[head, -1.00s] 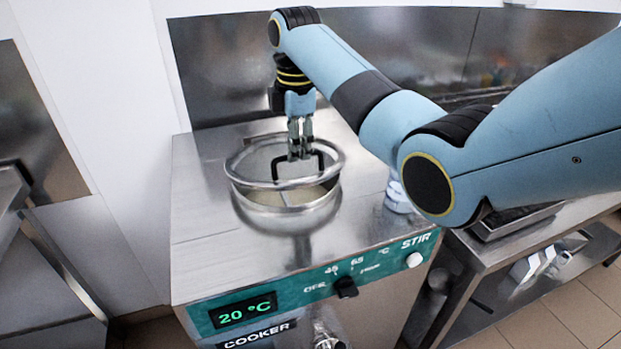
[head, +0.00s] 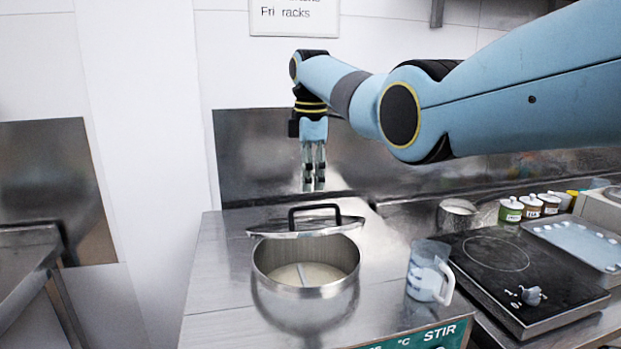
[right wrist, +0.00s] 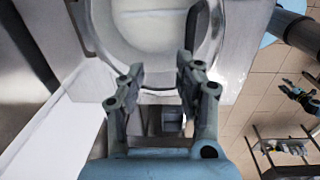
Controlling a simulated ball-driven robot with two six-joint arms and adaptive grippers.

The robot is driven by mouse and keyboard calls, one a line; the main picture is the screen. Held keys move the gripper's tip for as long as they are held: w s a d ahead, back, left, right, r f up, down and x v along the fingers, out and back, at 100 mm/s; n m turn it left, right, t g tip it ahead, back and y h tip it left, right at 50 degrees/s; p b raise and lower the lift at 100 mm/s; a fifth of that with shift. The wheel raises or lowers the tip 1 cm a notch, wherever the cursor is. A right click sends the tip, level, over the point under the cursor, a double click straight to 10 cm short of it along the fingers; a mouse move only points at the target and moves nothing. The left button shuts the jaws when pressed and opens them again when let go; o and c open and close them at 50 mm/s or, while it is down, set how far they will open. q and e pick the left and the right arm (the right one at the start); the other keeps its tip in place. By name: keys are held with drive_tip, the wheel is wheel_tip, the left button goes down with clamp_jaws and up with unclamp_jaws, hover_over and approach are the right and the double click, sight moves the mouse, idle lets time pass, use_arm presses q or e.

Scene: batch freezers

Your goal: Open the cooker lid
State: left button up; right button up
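The round steel cooker pot (head: 306,290) is set in the cooker's top, with its mouth uncovered at the front. Inside are pale contents (head: 320,272) and a light bar. The steel lid (head: 262,232) shows almost edge-on at the pot's far rim, raised and tilted. Its black handle (head: 315,208) stands up from it. My right gripper (head: 314,187) points down, empty, above the handle and apart from it in the picture. In the right wrist view its fingers (right wrist: 160,85) are spread with a gap, and the pot's contents (right wrist: 150,25) show beyond.
A clear measuring jug (head: 427,272) stands right of the pot. Farther right are a black hob (head: 490,255), several small labelled tubs (head: 531,207) and a tray (head: 578,243). A steel backsplash (head: 255,150) rises behind. The cooker top left of the pot (head: 220,270) is clear.

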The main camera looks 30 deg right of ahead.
use_arm(q)
drive_tip(key=shift+s, duration=0.2)
use_arm(e)
wheel_tip(320, 180, up, 12)
drive_tip(key=shift+s, duration=0.4)
drive_tip(key=shift+a, duration=0.1)
